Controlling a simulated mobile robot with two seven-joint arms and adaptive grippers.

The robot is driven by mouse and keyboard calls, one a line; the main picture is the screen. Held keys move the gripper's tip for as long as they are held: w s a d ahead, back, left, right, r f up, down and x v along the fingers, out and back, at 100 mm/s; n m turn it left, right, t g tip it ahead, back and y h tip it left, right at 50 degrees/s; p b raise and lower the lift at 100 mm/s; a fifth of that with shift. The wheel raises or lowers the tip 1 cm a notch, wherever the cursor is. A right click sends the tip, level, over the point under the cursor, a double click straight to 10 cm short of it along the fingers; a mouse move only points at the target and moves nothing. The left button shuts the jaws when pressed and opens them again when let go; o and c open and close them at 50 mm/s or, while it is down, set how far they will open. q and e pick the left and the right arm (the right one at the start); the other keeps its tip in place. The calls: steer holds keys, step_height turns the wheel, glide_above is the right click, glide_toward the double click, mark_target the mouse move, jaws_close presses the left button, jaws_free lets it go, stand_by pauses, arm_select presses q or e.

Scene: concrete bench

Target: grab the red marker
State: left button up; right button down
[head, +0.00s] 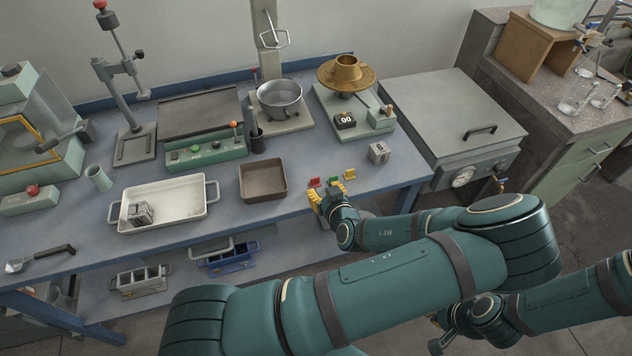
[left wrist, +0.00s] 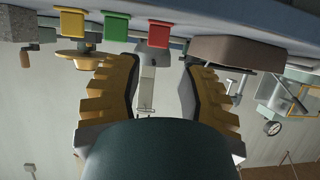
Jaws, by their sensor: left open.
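The red marker (head: 315,182) is a small block-like piece near the front edge of the blue bench. It stands in a row with a green marker (head: 333,181) and a yellow marker (head: 350,174). My left gripper (head: 324,194), with yellow fingers, is open just in front of the row. In the left wrist view, which is upside down, the red marker (left wrist: 159,34) shows beyond the gap between the open fingers (left wrist: 158,64), apart from them. The green marker (left wrist: 116,26) and yellow marker (left wrist: 72,20) are to its left. My right gripper (head: 438,343) is low, small and partly hidden.
A brown tray (head: 283,182) lies left of the markers, and a white tray (head: 190,200) with a grey block is further left. A grey numbered cube (head: 379,153) stands behind right. A brass-topped device (head: 346,76) and a steel pot (head: 280,97) are at the back.

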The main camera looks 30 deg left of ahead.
mark_target(316, 179)
arm_select(q)
steer(key=x, duration=0.7)
steer(key=shift+w+a+f, duration=0.1)
steer(key=shift+w+f, duration=0.1)
steer(key=shift+w, duration=0.05)
steer(key=c, duration=0.4)
